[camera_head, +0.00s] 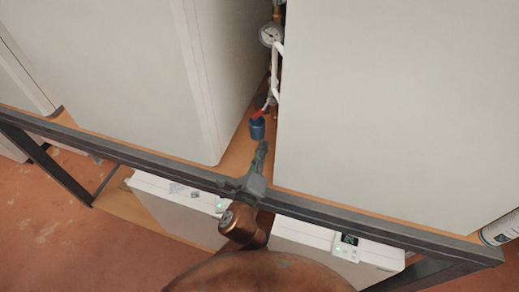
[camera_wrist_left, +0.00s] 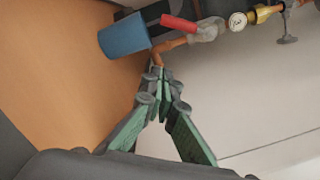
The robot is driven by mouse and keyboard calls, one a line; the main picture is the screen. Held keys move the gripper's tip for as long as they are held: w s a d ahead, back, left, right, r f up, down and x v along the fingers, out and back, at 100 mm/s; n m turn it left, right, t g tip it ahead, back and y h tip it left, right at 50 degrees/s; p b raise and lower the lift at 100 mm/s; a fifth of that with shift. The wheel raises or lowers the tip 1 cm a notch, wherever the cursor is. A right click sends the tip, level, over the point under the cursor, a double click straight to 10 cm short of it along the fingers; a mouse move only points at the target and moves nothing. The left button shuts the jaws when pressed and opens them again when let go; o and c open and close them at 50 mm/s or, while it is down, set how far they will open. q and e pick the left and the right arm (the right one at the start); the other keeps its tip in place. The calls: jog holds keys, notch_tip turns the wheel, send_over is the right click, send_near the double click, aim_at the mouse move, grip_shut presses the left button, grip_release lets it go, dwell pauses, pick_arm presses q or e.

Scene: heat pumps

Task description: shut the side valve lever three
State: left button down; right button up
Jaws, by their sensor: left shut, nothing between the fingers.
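A red valve lever (camera_head: 257,113) shows in the gap between two large white units, just above a blue cylinder (camera_head: 257,128). In the left wrist view the red lever (camera_wrist_left: 179,23) lies on a pipe fitting, right of the blue cylinder (camera_wrist_left: 124,36). My left gripper (camera_head: 264,144) points up into the gap, just below the blue cylinder. In the left wrist view its fingers (camera_wrist_left: 160,76) are shut and empty, with the tips close under a copper pipe and below the red lever. Contact cannot be told. My right gripper is out of view.
The large white units (camera_head: 390,90) flank the narrow gap. A dark metal frame rail (camera_head: 120,153) crosses in front. A pressure gauge (camera_head: 270,35) and a white pipe stand farther in. Smaller white units (camera_head: 330,236) sit below the rail. A spray can (camera_head: 498,231) is at the right edge.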

aim_at(262, 109)
pick_arm(q)
jog(key=x, duration=0.5)
jog(key=shift+w+d+r+p, duration=0.1)
jog(key=shift+w+p, duration=0.25)
jog(key=shift+w+a+r+p, duration=0.7)
jog(key=shift+w+a+r, duration=0.15)
jog(key=shift+a, duration=0.2)
jog(key=shift+w+a+r, duration=0.1)
jog(key=shift+a+r, duration=0.15)
jog(key=shift+a, duration=0.1)
jog(key=shift+a, duration=0.1)
